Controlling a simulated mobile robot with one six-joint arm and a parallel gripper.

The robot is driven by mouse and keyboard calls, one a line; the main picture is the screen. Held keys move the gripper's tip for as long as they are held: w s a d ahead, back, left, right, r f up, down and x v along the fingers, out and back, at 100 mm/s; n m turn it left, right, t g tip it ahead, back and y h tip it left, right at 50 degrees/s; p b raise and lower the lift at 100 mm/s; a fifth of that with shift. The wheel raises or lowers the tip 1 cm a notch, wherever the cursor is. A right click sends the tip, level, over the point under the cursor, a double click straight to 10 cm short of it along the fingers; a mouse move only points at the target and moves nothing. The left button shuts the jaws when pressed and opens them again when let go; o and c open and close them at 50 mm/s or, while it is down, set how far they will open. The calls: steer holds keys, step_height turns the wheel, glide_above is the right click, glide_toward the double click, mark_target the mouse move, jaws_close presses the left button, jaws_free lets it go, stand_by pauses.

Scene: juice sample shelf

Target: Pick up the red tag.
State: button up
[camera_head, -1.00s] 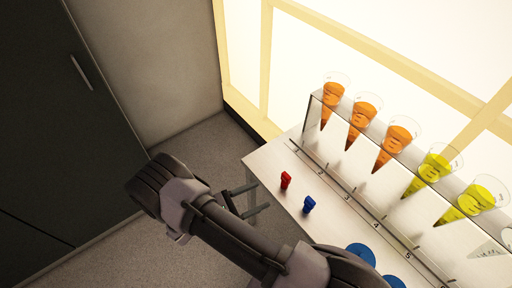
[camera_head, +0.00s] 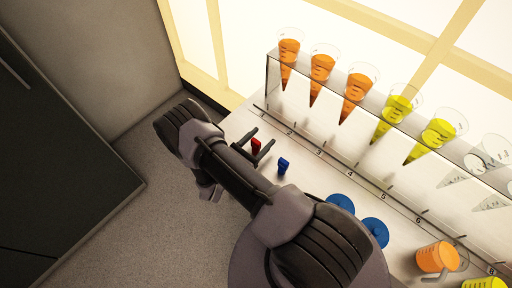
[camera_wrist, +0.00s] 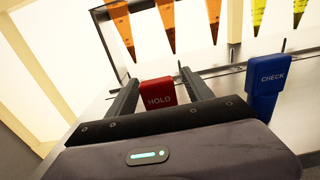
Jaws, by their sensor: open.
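The red tag (camera_head: 256,145) stands on the white shelf top near its left end. In the wrist view the red tag (camera_wrist: 157,93) reads "HOLD" and shows between my two fingers. My gripper (camera_head: 254,143) is open, with a finger on either side of the red tag. In the wrist view my gripper (camera_wrist: 155,82) shows both fingers apart, with the tag's lower part hidden behind the gripper body. I cannot tell whether either finger touches the tag.
A blue tag (camera_head: 283,166) marked "CHECK" stands just right of my gripper. A clear rack (camera_head: 330,75) of orange, yellow and empty cones runs along the back. Blue discs (camera_head: 341,204) and an orange cup (camera_head: 437,257) are to the right. A dark cabinet (camera_head: 50,150) is at left.

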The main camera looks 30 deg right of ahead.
steer(key=shift+w+d, duration=0.1)
steer(key=shift+d, duration=0.1)
jaws_close()
steer(key=shift+r, duration=0.15)
